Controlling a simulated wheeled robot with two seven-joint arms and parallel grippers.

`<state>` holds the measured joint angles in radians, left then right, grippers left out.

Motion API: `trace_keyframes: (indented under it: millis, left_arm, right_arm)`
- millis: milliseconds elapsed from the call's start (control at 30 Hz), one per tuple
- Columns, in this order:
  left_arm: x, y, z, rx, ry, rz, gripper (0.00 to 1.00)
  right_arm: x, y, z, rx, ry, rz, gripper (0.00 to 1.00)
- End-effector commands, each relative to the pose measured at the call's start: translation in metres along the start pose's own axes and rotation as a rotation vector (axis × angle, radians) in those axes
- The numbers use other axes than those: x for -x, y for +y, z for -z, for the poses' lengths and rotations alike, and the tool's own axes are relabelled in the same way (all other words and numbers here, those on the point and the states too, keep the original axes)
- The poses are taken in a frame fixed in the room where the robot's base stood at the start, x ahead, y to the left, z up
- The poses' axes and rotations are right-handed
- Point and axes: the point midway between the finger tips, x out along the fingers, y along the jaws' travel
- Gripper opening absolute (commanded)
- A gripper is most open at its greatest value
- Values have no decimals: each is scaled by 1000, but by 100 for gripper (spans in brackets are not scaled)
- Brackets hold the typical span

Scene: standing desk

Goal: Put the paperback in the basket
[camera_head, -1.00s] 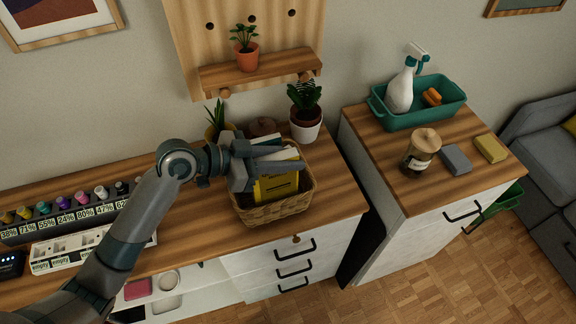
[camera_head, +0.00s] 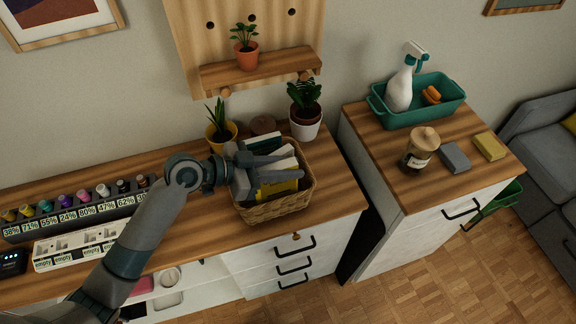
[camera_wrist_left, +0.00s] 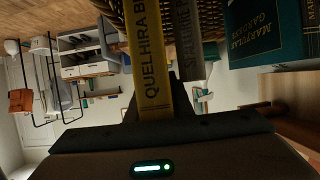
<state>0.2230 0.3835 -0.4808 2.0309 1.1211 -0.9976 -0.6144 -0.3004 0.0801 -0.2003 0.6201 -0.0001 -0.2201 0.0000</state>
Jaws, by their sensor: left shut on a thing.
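The yellow paperback (camera_head: 279,190) is upright inside the wicker basket (camera_head: 277,210), largely hidden in the head view by my gripper. Its yellow spine (camera_wrist_left: 150,60) fills the upper middle of the left wrist view, with dark lettering. My left gripper (camera_head: 295,168) is over the basket, shut on the paperback. Other books stand in the basket: a white one (camera_head: 281,153), a dark teal one (camera_head: 264,142), and a grey spine (camera_wrist_left: 188,45) right beside the yellow one in the wrist view. My right gripper is not in view.
A yellow potted plant (camera_head: 221,133), a brown round lid (camera_head: 263,125) and a white pot (camera_head: 305,128) stand behind the basket. A row of labelled bottles (camera_head: 83,200) lies left. A teal tray (camera_head: 420,107) and jar (camera_head: 420,149) are on the right cabinet.

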Motion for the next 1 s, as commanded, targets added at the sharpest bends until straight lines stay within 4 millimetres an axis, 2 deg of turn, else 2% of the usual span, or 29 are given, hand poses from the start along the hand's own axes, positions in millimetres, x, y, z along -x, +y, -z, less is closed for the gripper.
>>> trace_keyframes:
  millis: [600, 633, 667, 1000]
  left_arm:
    - [-4, 0, -10, -1, 1, 0, 0]
    - [-4, 0, -11, 0, -1, 0, 22]
    - [-4, 0, -11, 0, -1, 0, 28]
    - [-4, 0, -11, 0, -1, 0, 28]
  right_arm:
    - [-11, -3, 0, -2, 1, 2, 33]
    - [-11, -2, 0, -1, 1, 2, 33]
    - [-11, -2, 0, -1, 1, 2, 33]
    - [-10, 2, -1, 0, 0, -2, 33]
